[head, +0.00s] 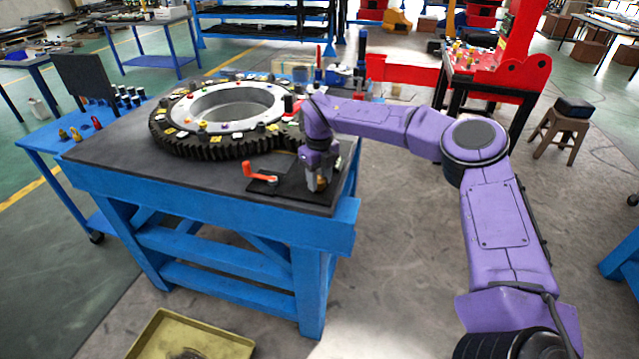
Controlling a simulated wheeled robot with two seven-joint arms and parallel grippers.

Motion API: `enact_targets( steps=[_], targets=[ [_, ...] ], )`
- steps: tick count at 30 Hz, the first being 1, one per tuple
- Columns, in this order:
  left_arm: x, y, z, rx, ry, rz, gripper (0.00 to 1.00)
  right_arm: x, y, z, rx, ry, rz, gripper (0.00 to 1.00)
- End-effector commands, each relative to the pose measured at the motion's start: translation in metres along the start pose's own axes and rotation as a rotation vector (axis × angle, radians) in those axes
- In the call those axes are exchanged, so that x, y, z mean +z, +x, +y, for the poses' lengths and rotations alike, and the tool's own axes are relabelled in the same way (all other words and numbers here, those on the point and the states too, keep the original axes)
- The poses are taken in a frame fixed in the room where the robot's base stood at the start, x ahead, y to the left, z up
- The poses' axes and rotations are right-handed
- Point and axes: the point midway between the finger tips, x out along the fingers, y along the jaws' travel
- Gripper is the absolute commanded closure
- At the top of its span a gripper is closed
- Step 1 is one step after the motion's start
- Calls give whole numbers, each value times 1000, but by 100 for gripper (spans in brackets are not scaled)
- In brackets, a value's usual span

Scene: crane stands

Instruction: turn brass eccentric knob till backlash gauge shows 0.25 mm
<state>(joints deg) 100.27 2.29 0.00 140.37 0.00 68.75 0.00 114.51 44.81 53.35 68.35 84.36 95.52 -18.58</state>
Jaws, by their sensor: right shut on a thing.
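My right gripper (319,178) is at the front right corner of the dark bench top (140,160), pointing down. It is shut around the brass knob (322,183), of which only a small yellowish part shows between the fingers. An orange-red crank handle (260,172) stands on the black plate to the left of the gripper. A large dark toothed ring gear (195,147) lies on the bench behind them. I cannot make out the backlash gauge or its reading. My left gripper is not in view.
A blue side table (40,138) with small bottles adjoins the bench on the left. A yellow drip tray (190,335) lies on the floor in front. A wooden stool (560,130) and a red stand (515,75) are at the right. The floor right of the bench is clear.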

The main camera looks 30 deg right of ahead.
Motion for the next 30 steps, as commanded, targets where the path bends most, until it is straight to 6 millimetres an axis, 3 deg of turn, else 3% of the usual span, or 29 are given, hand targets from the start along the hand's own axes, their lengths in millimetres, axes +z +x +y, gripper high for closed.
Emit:
enact_targets(
  steps=[15, 30],
  targets=[
    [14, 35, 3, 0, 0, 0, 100, 0, 2, 0, 0, 430, -2, 91],
    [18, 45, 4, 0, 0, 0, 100, 0, 0, 0, 0, 596, -2, 91]
  ],
)
